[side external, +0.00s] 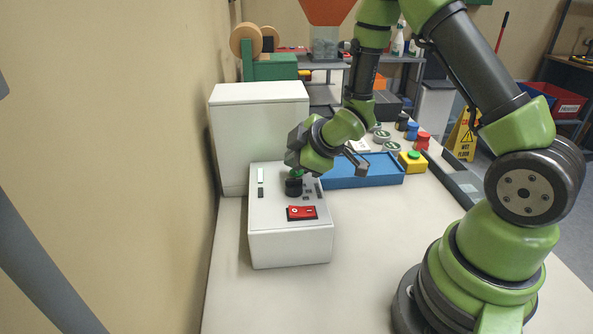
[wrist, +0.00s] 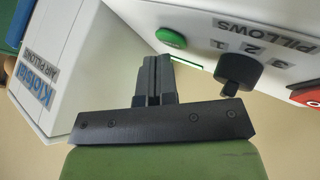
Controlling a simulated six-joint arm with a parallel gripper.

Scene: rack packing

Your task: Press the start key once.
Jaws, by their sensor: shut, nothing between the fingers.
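The machine's control box (side external: 290,245) is pale grey, with a black knob, a red switch and a green round button (side external: 297,172) on its sloped top. In the wrist view the green button (wrist: 171,38) is just beyond and right of my fingertips (wrist: 152,60). My gripper (side external: 292,162) is shut and empty, low over the far part of the panel. A small gap shows between fingertips and button in the wrist view; I cannot tell its height. The black knob (wrist: 240,72) is further right, beside the numbers and the word PILLOWS.
The red switch (side external: 302,212) is at the panel's near side. A tall white cabinet (side external: 258,130) stands behind the box. A blue tray (side external: 365,170) and a yellow box with a green button (side external: 412,161) lie to the right. The near table is clear.

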